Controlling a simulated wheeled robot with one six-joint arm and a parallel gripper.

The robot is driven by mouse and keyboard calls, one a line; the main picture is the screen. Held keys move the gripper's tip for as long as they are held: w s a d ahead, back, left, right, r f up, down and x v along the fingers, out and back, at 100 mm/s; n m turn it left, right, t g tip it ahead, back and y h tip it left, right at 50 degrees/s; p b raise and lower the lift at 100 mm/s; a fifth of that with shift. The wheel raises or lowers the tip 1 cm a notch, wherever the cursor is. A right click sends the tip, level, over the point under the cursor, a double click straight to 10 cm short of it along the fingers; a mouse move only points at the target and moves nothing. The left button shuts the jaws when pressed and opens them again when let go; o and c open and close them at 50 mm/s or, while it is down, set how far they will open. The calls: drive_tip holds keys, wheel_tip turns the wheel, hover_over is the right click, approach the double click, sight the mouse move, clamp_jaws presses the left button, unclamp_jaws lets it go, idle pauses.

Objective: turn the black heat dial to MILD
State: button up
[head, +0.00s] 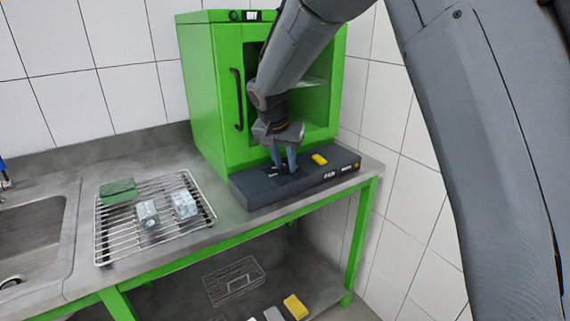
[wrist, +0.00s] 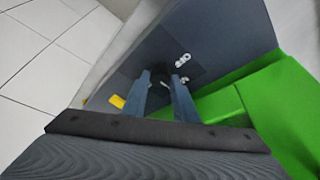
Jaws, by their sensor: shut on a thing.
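A dark control box (head: 262,194) stands on the counter in front of the green cabinet (head: 206,110). My gripper (head: 284,166) points down onto its top, left of the middle. In the wrist view my gripper (wrist: 162,80) has its two blue-grey fingers on either side of the black dial (wrist: 160,73), shut on it. The dial is mostly hidden by the fingers in the head view. White markings (wrist: 183,60) show beside the dial in the wrist view, too blurred to read. I cannot tell which setting the dial points to.
A yellow piece (head: 319,159) sits on the box, right of my gripper. A wire rack (head: 117,231) with a green sponge (head: 118,190) and two pale blocks lies to the left, beside the sink (head: 30,235). A tiled wall is close on the right.

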drive_tip(key=o, duration=1.1)
drive_tip(key=shift+s+a, duration=0.1)
drive_tip(key=shift+c, duration=0.2)
drive_tip(key=b+v, duration=0.1)
drive_tip(key=v, duration=0.6)
drive_tip(key=shift+r, duration=0.4)
drive_tip(key=shift+s, duration=0.1)
drive_tip(key=s+d+f+n+g, duration=0.1)
drive_tip(key=s+d+f, duration=0.2)
drive_tip(key=s+d, duration=0.3)
drive_tip(key=s+d+f+n+g, duration=0.1)
drive_tip(key=s+d+f, duration=0.35)
drive_tip(key=d, duration=0.25)
drive_tip(key=s+d+f+n+g, duration=0.1)
drive_tip(key=s+d+f, duration=0.2)
drive_tip(key=s, duration=0.6)
drive_tip(key=s+d+f+n+g+y, duration=0.1)
drive_tip(key=s+d+f, duration=0.2)
drive_tip(key=s+d, duration=0.3)
drive_tip(key=s, duration=0.4)
drive_tip(key=shift+s+f+y, duration=0.15)
drive_tip(key=shift+s+y, duration=0.15)
